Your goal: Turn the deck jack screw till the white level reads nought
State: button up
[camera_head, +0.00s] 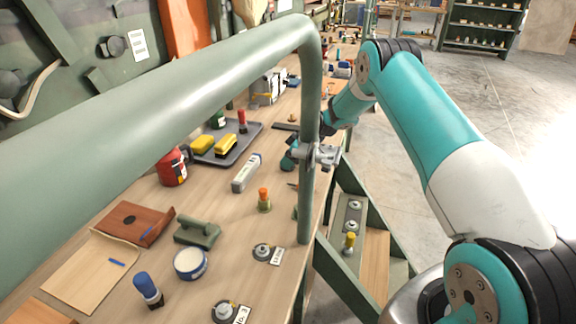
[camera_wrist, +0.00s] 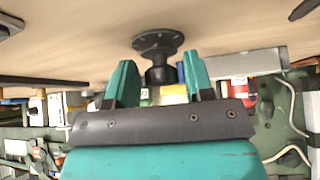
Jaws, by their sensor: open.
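My gripper (camera_wrist: 160,64) is open. In the wrist view, which looks upside down, its two teal fingers stand either side of a dark round-flanged knob (camera_wrist: 157,42), likely the jack screw, with its stem between them. I cannot tell whether they touch it. In the head view my gripper (camera_head: 289,158) is low over the bench, partly behind a green rail; the knob is hidden there. A pale bar (camera_head: 246,172), likely the white level, lies on the bench left of my gripper. It also seems to show in the wrist view (camera_wrist: 245,62). Its reading is too small to tell.
The thick green rail (camera_head: 309,190) crosses in front of the bench (camera_head: 225,260). A grey tray (camera_head: 248,134) with yellow blocks, a red can (camera_head: 172,168), an orange-topped peg (camera_head: 264,200) and labelled discs (camera_head: 264,251) are on the bench. Open floor is at the right.

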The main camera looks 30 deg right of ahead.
jog(key=shift+r, duration=0.2)
jog(key=shift+r+p, duration=0.7)
jog(key=shift+r, duration=0.45)
jog(key=shift+f, duration=0.2)
jog(key=shift+f+b, duration=1.05)
jog(key=shift+f, duration=0.05)
